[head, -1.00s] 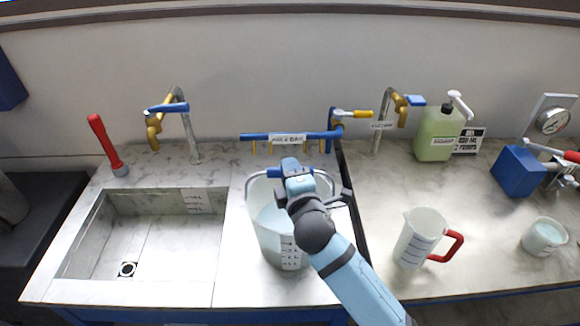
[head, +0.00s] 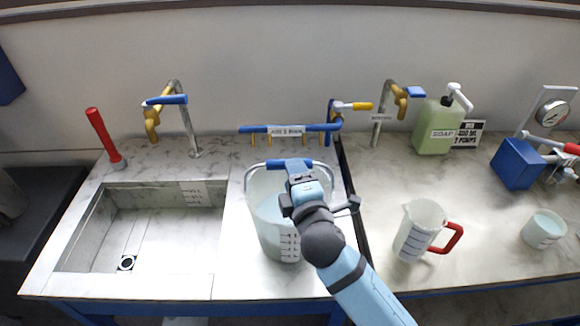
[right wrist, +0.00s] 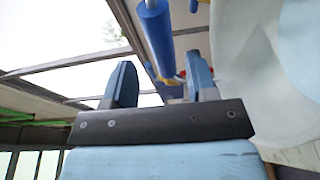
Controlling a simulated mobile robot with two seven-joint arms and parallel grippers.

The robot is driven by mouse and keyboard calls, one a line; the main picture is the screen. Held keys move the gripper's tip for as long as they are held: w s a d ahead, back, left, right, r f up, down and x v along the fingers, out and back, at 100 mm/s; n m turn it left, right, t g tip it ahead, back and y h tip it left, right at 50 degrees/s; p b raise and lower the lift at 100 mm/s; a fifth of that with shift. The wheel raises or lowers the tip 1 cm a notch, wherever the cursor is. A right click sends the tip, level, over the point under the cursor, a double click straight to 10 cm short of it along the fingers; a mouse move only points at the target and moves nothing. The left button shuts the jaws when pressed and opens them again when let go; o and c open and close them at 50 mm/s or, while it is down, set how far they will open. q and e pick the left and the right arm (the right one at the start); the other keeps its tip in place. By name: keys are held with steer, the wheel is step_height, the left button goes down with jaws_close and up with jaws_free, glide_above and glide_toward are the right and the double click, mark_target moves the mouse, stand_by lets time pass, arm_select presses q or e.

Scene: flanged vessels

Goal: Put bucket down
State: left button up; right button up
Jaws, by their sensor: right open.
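A translucent white bucket (head: 272,222) with dark level marks stands upright on the counter, just right of the sink, with pale liquid inside. Its bail handle is up, and the blue grip (head: 288,163) of the handle lies across the top. My right gripper (head: 297,178) is open, over the bucket on the near side of the blue grip. In the right wrist view the open fingers (right wrist: 160,72) show with the blue grip (right wrist: 156,38) beyond them, apart from the jaws. The bucket wall (right wrist: 265,55) fills the right of that view. My left gripper is not in view.
The sink (head: 150,235) is at left, with a red-handled lever (head: 103,137) behind it. A blue rail (head: 285,128) and taps stand along the back. A red-handled jug (head: 422,230), soap bottle (head: 438,125) and small cup (head: 543,230) are at right.

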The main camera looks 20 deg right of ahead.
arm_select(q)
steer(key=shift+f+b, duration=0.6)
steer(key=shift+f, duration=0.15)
arm_select(e)
steer(key=s, duration=0.7)
steer(key=shift+s, duration=0.35)
steer(key=shift+a, duration=0.1)
arm_select(q)
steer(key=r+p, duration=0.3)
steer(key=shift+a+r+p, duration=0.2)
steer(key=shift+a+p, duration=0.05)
steer(key=shift+p, duration=0.1)
arm_select(e)
steer(key=s+d+f+m+g+y, duration=0.1)
steer(key=s+f+m, duration=0.3)
steer(key=f, duration=0.4)
steer(key=s+d+f+m+g+y, duration=0.1)
steer(key=s+f+m+g, duration=0.2)
steer(key=f, duration=0.6)
steer(key=s+d+f+m+g+y, duration=0.1)
steer(key=s+f+m+g, duration=0.2)
steer(key=s+f+m, duration=0.2)
step_height(320, 180, down, 4)
steer(key=m, duration=0.2)
steer(key=shift+s+d+m+y, duration=0.3)
steer(key=shift+s+y, duration=0.1)
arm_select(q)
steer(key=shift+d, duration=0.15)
